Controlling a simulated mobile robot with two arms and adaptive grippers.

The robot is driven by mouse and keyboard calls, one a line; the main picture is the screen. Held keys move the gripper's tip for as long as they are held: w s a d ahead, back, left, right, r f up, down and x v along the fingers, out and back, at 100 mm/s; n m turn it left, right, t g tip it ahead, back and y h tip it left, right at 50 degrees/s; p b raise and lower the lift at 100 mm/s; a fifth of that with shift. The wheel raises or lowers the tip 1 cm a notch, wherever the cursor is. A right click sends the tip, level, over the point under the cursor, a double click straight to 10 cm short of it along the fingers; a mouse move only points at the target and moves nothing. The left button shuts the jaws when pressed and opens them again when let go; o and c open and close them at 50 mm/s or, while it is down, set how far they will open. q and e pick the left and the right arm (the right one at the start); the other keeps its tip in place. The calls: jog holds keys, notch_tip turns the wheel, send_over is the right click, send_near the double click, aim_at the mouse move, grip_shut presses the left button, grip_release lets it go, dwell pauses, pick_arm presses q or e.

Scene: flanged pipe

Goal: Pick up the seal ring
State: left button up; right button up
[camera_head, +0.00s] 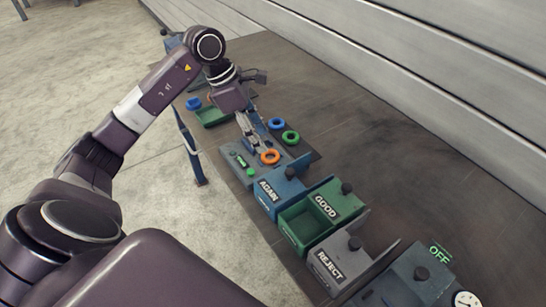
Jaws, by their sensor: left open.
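Three rings lie on a dark mat on the table: a blue ring (277,123), a green ring (290,138) and an orange ring (270,157). The view does not show which one is the seal ring. My left gripper (257,144) points down just left of the rings, closest to the orange one. It is open, and I see nothing held in it. Its fingers are small and partly overlap the blue parts behind them. My right gripper is out of view.
A blue AGAIN box (279,190), a green GOOD box (308,217) and a grey REJECT box (338,262) stand in a row toward the front. A small panel (240,162) with green lights sits left of the orange ring. Bare table lies right of the rings.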

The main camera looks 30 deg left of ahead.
aim_at(271, 155)
pick_arm(q)
jog(key=shift+d+f+p, duration=0.35)
jog(key=shift+f, duration=0.35)
jog(key=p+x, duration=0.1)
jog(key=x, duration=0.2)
jog(key=shift+w+f, duration=0.15)
jog(key=shift+f, duration=0.25)
jog(key=shift+w+d+f, duration=0.1)
jog(key=shift+d+f, duration=0.05)
jog(key=shift+f, duration=0.3)
jog(key=shift+c, duration=0.2)
jog(key=c, duration=0.5)
jog(key=shift+c, duration=0.2)
jog(key=shift+r, duration=0.15)
